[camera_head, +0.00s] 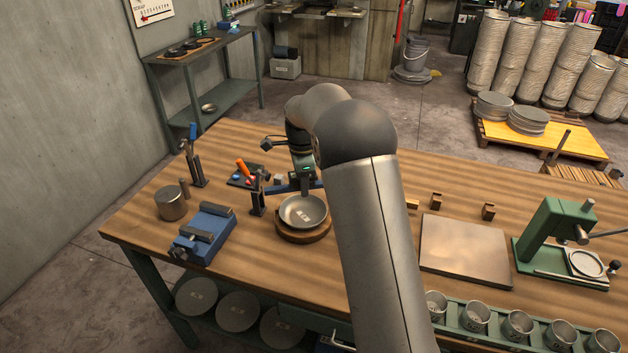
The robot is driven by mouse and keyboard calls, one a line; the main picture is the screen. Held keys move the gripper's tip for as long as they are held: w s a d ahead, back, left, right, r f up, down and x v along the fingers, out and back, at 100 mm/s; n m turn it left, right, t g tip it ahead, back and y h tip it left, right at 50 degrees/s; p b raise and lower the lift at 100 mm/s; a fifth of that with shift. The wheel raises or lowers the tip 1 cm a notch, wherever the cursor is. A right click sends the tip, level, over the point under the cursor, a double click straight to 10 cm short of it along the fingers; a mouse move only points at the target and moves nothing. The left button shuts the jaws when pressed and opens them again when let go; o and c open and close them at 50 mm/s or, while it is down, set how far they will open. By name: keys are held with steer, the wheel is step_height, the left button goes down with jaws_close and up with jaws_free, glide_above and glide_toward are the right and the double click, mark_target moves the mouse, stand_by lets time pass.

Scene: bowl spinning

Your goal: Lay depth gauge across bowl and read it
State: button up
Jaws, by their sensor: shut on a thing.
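A shallow grey metal bowl (296,204) with a small pale label inside sits on a round brown wooden base (291,238) on the bench. My gripper (305,181) points down at the bowl's far side. It is shut on what looks like the depth gauge, a blue bar (284,189) lying crosswise at the fingertips. The bar appears behind or over the bowl's far rim; I cannot tell whether it touches the rim. The fingertips are small and partly hidden, and no gauge reading can be made out.
Left of the bowl are a dark clamp post (257,196), an orange-handled tool (243,168), a blue vise (203,233) and a metal cup (171,203). Right of my arm are a flat metal plate (465,250), a green press (555,235) and a row of cups (517,324).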

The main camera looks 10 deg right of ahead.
steer(key=shift+a+f, duration=0.2)
steer(key=shift+f, duration=0.35)
step_height(320, 180, down, 2)
steer(key=shift+d+f+b, duration=0.15)
steer(key=shift+f+b, duration=0.05)
steer(key=shift+b, duration=0.95)
steer(key=shift+f+b, duration=1.05)
steer(key=shift+f, duration=0.9)
steer(key=shift+f, duration=0.25)
steer(key=o, duration=1.2)
step_height(320, 180, up, 17)
steer(key=shift+r+b, duration=0.1)
steer(key=shift+b, duration=0.55)
steer(key=shift+r, duration=0.1)
